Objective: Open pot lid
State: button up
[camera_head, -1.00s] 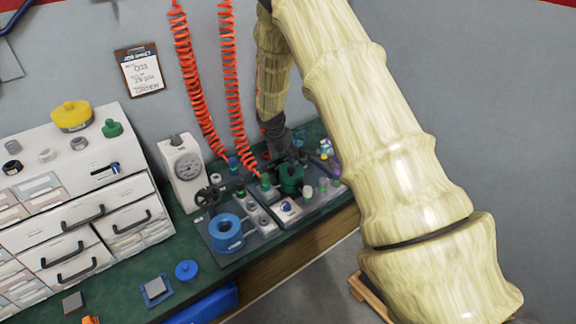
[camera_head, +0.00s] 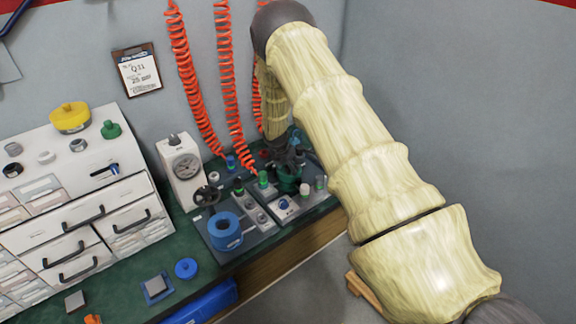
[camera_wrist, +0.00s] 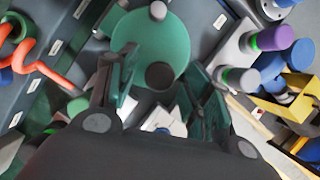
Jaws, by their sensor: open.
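A round green pot with a lid (camera_head: 289,186) stands among fittings on the workbench. In the wrist view its green lid (camera_wrist: 155,40) fills the upper middle, with a dark round knob (camera_wrist: 160,75) on it. My gripper (camera_wrist: 160,88) is open, with one finger on each side of the knob; contact cannot be told. In the head view my gripper (camera_head: 287,163) is above the green pot and partly hides it.
A blue ring-shaped part (camera_head: 225,232) and a dark valve wheel (camera_head: 207,196) stand to the left. A white gauge (camera_head: 186,168) stands behind. Orange coiled hoses (camera_head: 230,100) hang close by.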

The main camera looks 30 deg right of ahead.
jog(key=shift+f, duration=0.1)
jog(key=shift+c, duration=0.2)
grip_shut()
jog(key=shift+d+r, duration=0.1)
jog(key=shift+r, duration=0.1)
